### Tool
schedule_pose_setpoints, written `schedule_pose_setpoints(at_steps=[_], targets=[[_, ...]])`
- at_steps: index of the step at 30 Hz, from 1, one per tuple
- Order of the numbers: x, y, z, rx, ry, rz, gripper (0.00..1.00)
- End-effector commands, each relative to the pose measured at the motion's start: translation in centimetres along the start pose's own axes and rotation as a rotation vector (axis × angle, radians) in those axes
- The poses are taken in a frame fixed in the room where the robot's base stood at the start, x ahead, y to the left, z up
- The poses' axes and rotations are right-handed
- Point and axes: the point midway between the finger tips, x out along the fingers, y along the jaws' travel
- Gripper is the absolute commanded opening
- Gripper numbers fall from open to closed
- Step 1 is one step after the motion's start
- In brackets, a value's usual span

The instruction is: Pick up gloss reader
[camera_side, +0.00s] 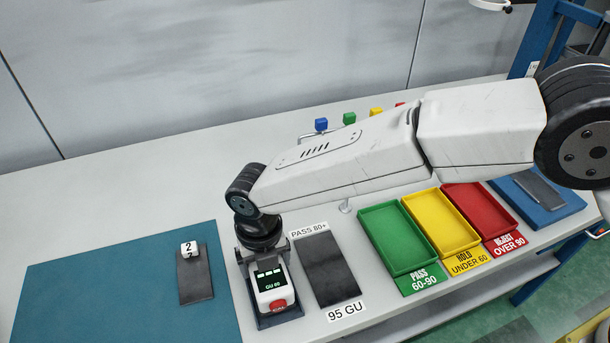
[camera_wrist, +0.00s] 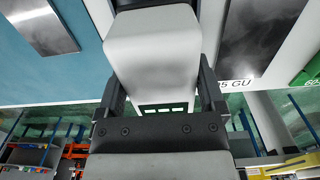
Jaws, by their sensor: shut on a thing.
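My gripper (camera_side: 263,256) points down and is shut on the reader's upper part. In the wrist view, the reader's white body (camera_wrist: 152,50) lies between the two dark fingers of my gripper (camera_wrist: 160,88). The arm's wrist hides the reader's back end.
A dark panel (camera_side: 331,270) labelled "95 GU" lies right of the reader. Farther right are green (camera_side: 396,238), yellow (camera_side: 440,222) and red (camera_side: 480,210) trays.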

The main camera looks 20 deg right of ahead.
Motion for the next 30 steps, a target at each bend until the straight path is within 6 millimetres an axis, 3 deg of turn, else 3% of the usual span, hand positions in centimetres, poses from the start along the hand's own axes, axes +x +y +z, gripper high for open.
schedule_pose_setpoints(at_steps=[19, 30], targets=[[-7.5, -3.3, -3.8, -0.001, -0.002, 0.002, 0.00], [-9.7, -6.8, -7.8, 0.000, -0.001, 0.001, 0.00]])
